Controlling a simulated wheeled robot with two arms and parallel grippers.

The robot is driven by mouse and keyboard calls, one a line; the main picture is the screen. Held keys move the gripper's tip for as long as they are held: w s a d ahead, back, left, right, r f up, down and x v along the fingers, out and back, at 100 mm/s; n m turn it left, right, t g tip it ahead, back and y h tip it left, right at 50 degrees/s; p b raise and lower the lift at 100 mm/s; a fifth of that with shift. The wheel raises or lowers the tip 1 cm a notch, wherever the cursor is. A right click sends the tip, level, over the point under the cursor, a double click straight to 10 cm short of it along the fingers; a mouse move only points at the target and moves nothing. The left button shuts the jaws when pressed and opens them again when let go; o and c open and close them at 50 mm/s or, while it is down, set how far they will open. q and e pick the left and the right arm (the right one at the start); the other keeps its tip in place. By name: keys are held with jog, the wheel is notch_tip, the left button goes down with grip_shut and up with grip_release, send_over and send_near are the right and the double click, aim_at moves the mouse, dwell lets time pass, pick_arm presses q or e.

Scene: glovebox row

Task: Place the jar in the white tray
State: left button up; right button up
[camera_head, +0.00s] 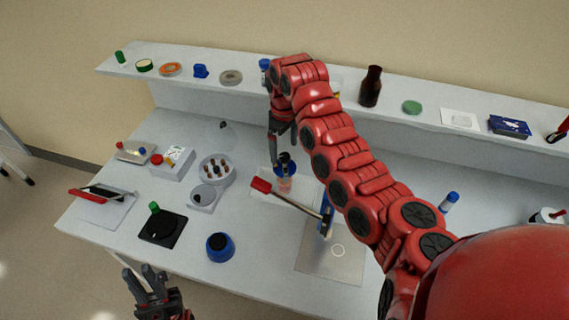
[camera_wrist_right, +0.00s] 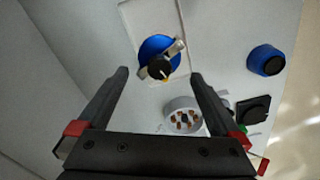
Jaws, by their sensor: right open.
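A small jar (camera_head: 285,184) with a pinkish lower part and a dark blue top stands upright at the white tray (camera_head: 262,176). In the right wrist view a round blue top (camera_wrist_right: 152,48), probably the jar's, lies over the pale tray (camera_wrist_right: 132,14), with a dark knob and a light bar across it. The jar's contact with the tray floor is partly hidden. My left gripper (camera_head: 152,286) is empty in front of the bench, fingers spread.
A blue pot (camera_head: 220,246), a black plate (camera_head: 162,229) and a round holder with brown vials (camera_head: 216,170) stand to the left. A shelf (camera_head: 340,85) with bottles and lids runs behind.

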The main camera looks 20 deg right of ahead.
jog(key=shift+r+b, duration=0.3)
jog(key=shift+r, duration=1.95)
